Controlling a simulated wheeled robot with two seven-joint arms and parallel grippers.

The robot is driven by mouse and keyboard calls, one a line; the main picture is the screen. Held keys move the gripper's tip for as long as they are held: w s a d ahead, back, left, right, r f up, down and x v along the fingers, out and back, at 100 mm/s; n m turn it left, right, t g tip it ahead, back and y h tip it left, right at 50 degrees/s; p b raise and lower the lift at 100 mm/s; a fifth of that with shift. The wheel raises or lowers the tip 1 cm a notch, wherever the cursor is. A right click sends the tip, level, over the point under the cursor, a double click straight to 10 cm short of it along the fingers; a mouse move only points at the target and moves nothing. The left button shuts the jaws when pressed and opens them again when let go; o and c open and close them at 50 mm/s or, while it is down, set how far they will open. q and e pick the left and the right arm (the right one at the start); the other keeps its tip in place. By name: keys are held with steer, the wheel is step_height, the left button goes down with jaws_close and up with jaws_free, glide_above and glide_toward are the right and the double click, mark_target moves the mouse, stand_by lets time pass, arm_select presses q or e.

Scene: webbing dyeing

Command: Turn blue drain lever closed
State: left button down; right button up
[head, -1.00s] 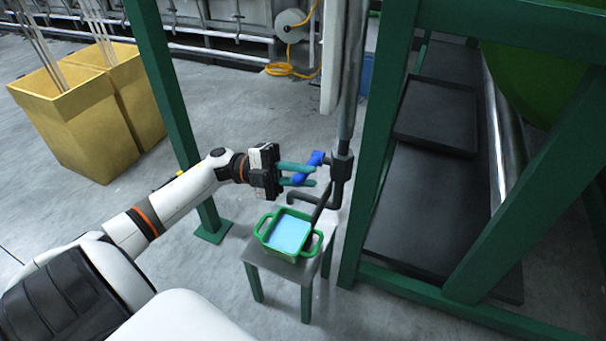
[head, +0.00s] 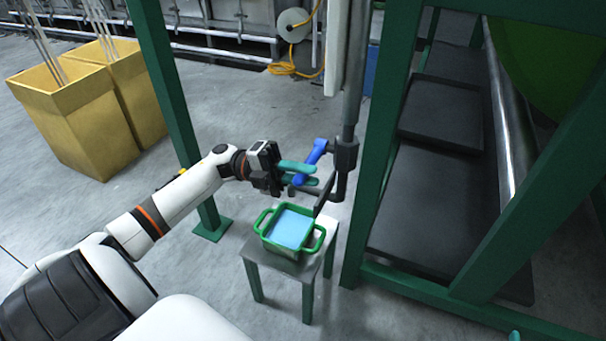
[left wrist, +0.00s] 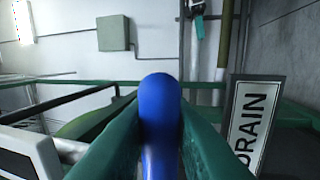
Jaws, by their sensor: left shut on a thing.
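The blue drain lever (head: 318,151) sits on a dark valve at the vertical pipe. It slants from the valve down to the left. My left gripper (head: 305,175) comes in from the left, its teal fingers shut on the lever's lower end. In the left wrist view the blue lever (left wrist: 160,110) stands upright between the two fingers (left wrist: 160,140). A DRAIN sign (left wrist: 250,125) is to its right. Of my right gripper only a teal tip (head: 515,336) shows at the bottom edge; its jaws are not readable.
A green two-handled tub (head: 267,242) with light blue contents stands on a small table (head: 282,263) below the valve's spout. Green frame posts (head: 385,150) stand right of the pipe and behind my left arm. Yellow bins (head: 75,125) stand at far left.

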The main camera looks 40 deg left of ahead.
arm_select(q)
steer(key=shift+f, duration=0.15)
steer(key=c, duration=1.3)
jaws_free()
steer(key=v, duration=1.2)
arm_select(e)
steer(key=shift+s+f, duration=0.1)
steer(key=shift+f, duration=0.15)
